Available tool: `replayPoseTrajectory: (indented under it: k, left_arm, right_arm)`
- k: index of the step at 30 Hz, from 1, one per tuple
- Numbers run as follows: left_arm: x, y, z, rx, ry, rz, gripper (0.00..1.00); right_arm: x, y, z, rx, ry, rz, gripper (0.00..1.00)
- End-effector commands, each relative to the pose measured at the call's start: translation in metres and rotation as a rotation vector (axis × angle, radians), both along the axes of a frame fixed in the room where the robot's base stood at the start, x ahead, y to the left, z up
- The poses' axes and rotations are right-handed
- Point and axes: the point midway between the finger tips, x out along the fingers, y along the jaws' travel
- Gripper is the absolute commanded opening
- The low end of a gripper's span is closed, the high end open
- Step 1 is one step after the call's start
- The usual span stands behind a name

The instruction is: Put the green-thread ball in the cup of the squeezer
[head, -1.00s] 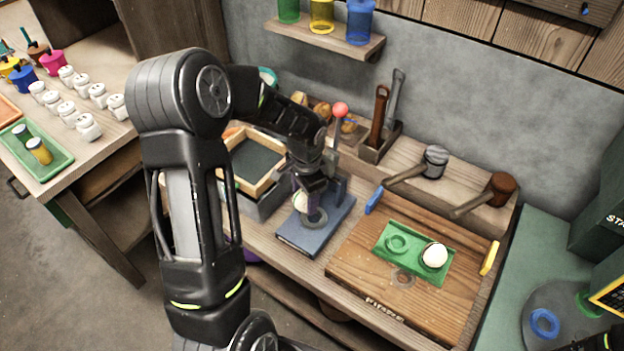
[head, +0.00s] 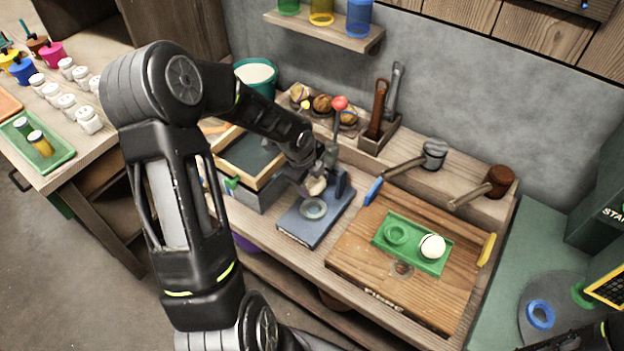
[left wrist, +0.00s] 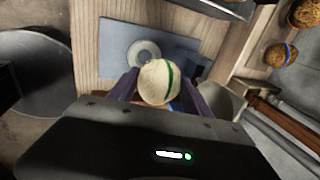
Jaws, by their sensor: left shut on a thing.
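My left gripper (head: 315,184) is shut on a pale ball with a green thread (left wrist: 158,82); the ball also shows in the head view (head: 316,187). The squeezer has a blue base (head: 297,228), a ring-shaped cup (head: 313,208) and a lever with a red knob (head: 340,103). In the head view the held ball appears just behind the cup, apart from it. In the left wrist view the cup (left wrist: 143,54) lies beyond the ball, a little to its left, and looks empty.
A green tray (head: 396,257) on a wooden board holds a second pale ball (head: 432,246). A wood-framed box (head: 270,182) stands left of the squeezer. Mallets (head: 434,152) and a tool holder (head: 389,141) sit on the ledge behind. A side table with jars is at far left.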

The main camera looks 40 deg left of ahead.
Motion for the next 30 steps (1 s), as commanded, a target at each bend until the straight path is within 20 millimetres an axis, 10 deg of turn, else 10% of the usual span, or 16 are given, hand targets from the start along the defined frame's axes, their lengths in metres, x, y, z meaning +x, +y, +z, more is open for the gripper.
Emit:
replayPoseTrajectory:
  k: [30]
  left_arm:
    - [0.000, 0.000, -0.083, -0.001, 0.000, 0.002, 0.11]
  right_arm:
    - [0.008, 0.005, -0.066, 0.019, -0.029, 0.007, 0.00]
